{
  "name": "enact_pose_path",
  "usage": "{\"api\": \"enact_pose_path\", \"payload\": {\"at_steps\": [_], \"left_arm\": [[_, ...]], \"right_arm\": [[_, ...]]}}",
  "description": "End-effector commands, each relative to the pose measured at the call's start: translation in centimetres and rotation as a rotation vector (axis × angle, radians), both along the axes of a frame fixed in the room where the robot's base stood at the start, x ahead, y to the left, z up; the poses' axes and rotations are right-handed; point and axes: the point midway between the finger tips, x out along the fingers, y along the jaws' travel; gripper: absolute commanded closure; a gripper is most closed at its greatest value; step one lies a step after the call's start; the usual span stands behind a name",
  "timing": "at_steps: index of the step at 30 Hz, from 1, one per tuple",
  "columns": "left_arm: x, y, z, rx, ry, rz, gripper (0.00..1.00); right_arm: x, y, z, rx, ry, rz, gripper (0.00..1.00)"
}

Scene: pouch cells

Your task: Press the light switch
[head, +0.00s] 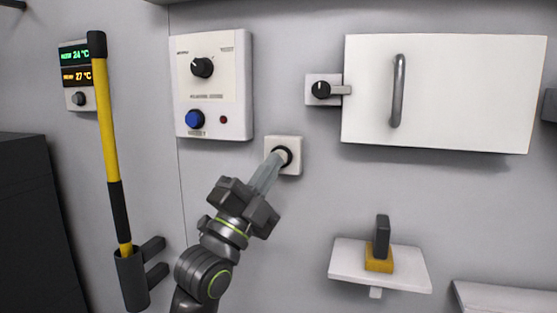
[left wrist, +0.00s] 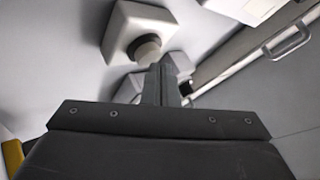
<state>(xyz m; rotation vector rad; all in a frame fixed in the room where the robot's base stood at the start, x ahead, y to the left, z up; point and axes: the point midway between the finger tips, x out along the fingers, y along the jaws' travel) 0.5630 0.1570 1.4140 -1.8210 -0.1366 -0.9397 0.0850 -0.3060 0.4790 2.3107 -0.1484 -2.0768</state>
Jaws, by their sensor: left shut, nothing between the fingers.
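In the left wrist view the shut fingers (left wrist: 158,75) point at the button's lower edge. I cannot tell whether they touch it or whether the button is pushed in. My right gripper is not in view.
Above left is a control panel (head: 242,80) with a black knob and a blue button. To the right is a white cabinet door (head: 460,95) with a handle and latch. A small shelf (head: 345,262) holds a yellow-based block. A yellow-handled tool (head: 107,140) stands left.

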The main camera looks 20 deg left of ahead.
Motion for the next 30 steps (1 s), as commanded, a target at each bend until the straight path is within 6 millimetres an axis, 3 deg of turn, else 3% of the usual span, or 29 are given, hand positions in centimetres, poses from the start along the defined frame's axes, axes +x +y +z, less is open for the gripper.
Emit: {"api": "enact_pose_path", "payload": {"at_steps": [13, 30], "left_arm": [[-0.8, 0.0, 0.0, -0.001, -0.001, -0.001, 1.00], [-6.2, 0.2, 0.0, -0.001, -0.002, -0.001, 1.00]], "right_arm": [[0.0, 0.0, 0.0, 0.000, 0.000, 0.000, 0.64], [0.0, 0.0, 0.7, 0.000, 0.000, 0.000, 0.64]]}}
